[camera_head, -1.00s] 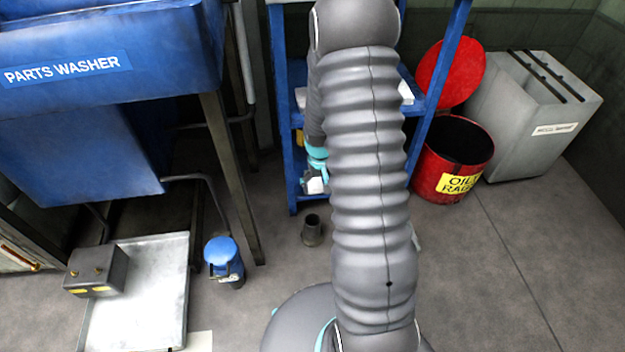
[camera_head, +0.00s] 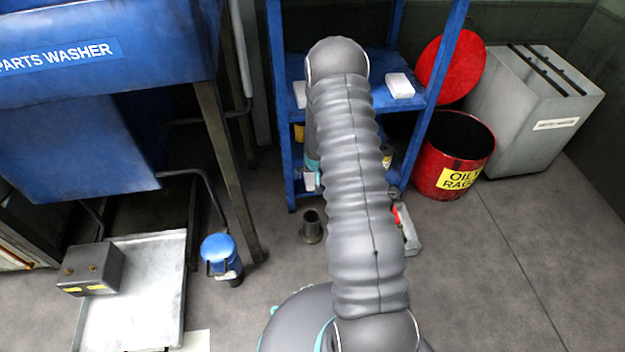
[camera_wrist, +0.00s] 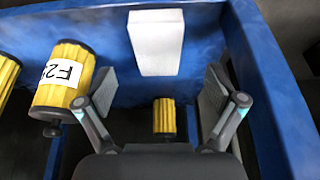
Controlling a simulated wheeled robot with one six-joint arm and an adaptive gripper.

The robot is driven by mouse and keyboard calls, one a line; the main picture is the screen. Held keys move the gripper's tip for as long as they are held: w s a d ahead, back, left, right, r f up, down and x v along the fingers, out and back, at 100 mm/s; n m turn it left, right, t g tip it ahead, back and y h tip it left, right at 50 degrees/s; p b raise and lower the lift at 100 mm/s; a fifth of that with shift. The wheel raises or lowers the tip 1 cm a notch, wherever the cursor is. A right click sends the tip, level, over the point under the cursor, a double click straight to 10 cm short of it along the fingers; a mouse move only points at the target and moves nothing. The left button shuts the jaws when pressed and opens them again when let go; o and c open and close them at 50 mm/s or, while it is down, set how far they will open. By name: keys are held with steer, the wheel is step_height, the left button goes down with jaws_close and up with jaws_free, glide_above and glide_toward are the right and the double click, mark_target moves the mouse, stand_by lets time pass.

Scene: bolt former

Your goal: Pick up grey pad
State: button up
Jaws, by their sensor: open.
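A pale grey-white pad (camera_wrist: 157,43) lies on a blue shelf surface in the wrist view, top centre. My gripper (camera_wrist: 160,90) is open, its two fingers apart and empty, with the pad beyond the fingertips and between them in the picture; they do not appear to touch it. In the head view, two pale pads lie on the blue shelf, one at right (camera_head: 400,86) and one at left (camera_head: 300,94), partly behind my arm. I cannot tell which of them the wrist view shows. My gripper is mostly hidden behind my arm in the head view.
Yellow ribbed cylinders, one labelled (camera_wrist: 66,78) and a smaller one (camera_wrist: 164,118), sit near the gripper. A blue shelf wall (camera_wrist: 262,90) stands close at right. A red oily-rag bin (camera_head: 455,150) and the parts washer (camera_head: 90,60) flank the blue shelf.

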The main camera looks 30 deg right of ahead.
mark_target(312, 175)
steer(key=shift+w+d+x, duration=0.15)
steer(key=shift+x, duration=1.3)
steer(key=shift+w+d+x, duration=0.1)
steer(key=shift+x, duration=1.4)
steer(key=shift+r, duration=0.2)
steer(key=c, duration=1)
steer(key=shift+r, duration=0.1)
steer(key=shift+r+p, duration=0.6)
step_height(312, 175, up, 3)
steer(key=p, duration=0.2)
steer(key=shift+s+r+p, duration=0.1)
steer(key=shift+r+p, duration=0.15)
steer(key=shift+p, duration=0.1)
steer(key=s+d+r, duration=0.5)
steer(key=s+r, duration=0.1)
steer(key=s, duration=0.4)
steer(key=shift+s+p, duration=0.2)
steer(key=shift+p, duration=0.2)
